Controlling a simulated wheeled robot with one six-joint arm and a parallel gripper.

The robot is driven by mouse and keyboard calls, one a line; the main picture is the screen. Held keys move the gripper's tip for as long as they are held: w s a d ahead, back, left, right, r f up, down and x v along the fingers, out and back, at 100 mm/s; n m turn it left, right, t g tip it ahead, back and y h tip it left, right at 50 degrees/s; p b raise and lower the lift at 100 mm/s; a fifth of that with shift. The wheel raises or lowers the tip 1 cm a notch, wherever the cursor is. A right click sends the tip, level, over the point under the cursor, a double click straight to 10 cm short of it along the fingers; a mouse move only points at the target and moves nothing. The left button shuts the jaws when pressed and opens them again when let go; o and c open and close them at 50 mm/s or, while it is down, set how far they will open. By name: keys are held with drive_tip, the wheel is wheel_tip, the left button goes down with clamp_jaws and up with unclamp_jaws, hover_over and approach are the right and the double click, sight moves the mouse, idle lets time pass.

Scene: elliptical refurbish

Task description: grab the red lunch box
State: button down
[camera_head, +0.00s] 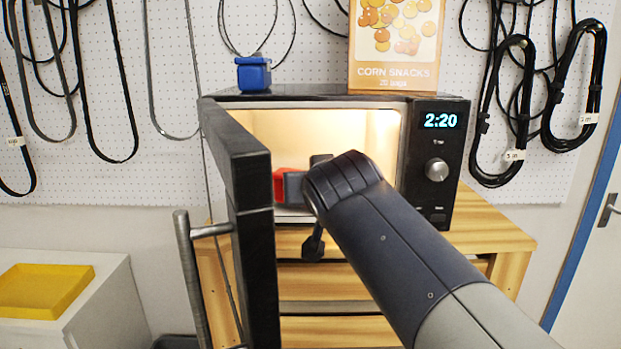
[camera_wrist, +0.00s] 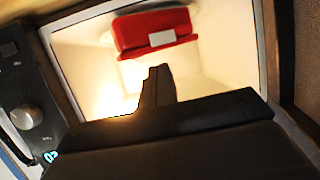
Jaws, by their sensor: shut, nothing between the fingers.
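The red lunch box (camera_wrist: 155,28) sits inside the lit microwave, with a pale label or latch on its front. In the head view only a red part (camera_head: 279,184) shows, left of my wrist; my arm hides the rest. My gripper (camera_wrist: 158,72) is shut and empty, its fingers pointing into the microwave opening. In the wrist view the fingertips lie just below the box, with a gap between them. The head view does not show the fingertips clearly.
The microwave (camera_head: 437,205) stands on a wooden table (camera_head: 480,228). Its open door (camera_head: 250,200) stands left of my arm, with a metal handle. A blue box (camera_head: 254,74) and a corn snacks box (camera_head: 394,45) are on top. A yellow tray (camera_head: 45,290) lies on a white cabinet.

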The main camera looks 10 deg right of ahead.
drive_tip(key=x, duration=0.3)
drive_tip(key=r+p+x, duration=0.1)
drive_tip(key=x, duration=0.2)
drive_tip(key=p+x, duration=0.1)
drive_tip(key=x, duration=0.3)
drive_tip(key=shift+w+r, duration=0.3)
drive_tip(key=shift+w, duration=0.1)
